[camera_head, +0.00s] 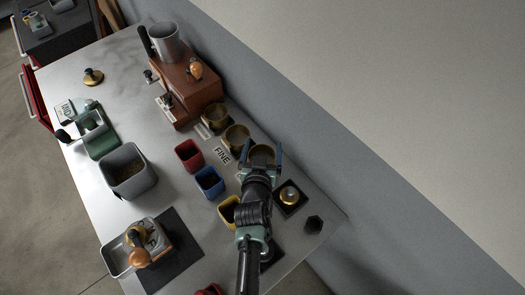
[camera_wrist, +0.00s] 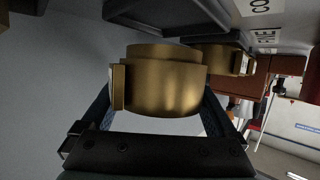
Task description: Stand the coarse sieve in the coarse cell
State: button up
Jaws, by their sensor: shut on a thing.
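My gripper (camera_head: 262,160) is shut on a brass ring-shaped sieve (camera_head: 262,152), with one finger on each side of it. In the wrist view the held sieve (camera_wrist: 160,85) fills the middle between the fingers, with a raised block on its side. Whether it touches anything underneath is hidden. A second brass sieve (camera_head: 237,135) and a third (camera_head: 215,114) stand in line beyond it. A label reading FINE (camera_head: 221,156) lies before the second one. A label starting CO (camera_wrist: 262,7) is partly cut off in the wrist view. The coarse cell itself cannot be made out.
Red (camera_head: 189,155), blue (camera_head: 209,181) and yellow (camera_head: 228,211) cups stand left of my arm. A brown roaster (camera_head: 190,90) is behind. The wall borders the bench's right side.

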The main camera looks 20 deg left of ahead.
jog(key=shift+s+f+b, duration=0.25)
jog(key=shift+f+b, duration=0.1)
jog(key=shift+f, duration=0.3)
jog(key=shift+s+f+b, duration=0.25)
jog(key=shift+f+b, duration=0.05)
jog(key=shift+f, duration=0.3)
jog(key=o, duration=1.2)
jog(key=shift+c, duration=0.2)
jog(key=shift+r+p, duration=0.75)
jog(key=shift+p, duration=0.15)
jog(key=v, duration=0.6)
jog(key=shift+s+d+r, duration=0.1)
jog(key=shift+s+r, duration=0.2)
jog(key=shift+r, duration=0.05)
